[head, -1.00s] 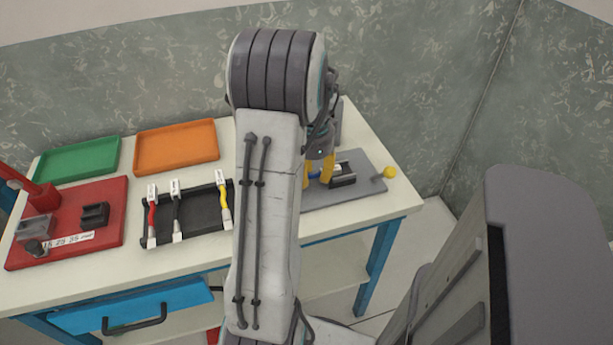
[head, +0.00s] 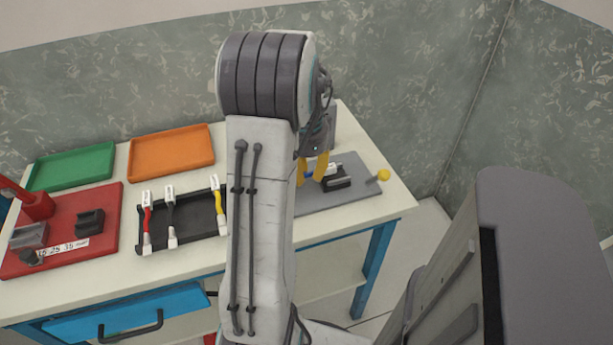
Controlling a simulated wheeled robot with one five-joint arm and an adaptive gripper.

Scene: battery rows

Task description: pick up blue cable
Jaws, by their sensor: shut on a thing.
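My gripper (head: 313,174) has yellow fingers and is at the grey plate on the right of the table. It is shut on the blue cable (head: 308,176), of which only a small blue part shows between the fingers. A white connector end (head: 333,170) shows just right of the fingers, by the black holder (head: 337,183) on the grey plate (head: 345,197). My arm hides part of the plate and of the cable. I cannot tell whether the cable is clear of the holder.
A black tray (head: 190,238) left of my arm holds red, black and yellow cables. Green (head: 72,167) and orange (head: 172,152) trays lie behind it. A red plate (head: 105,235) with black fixtures is at far left. A yellow-knobbed lever (head: 383,175) stands right of my gripper.

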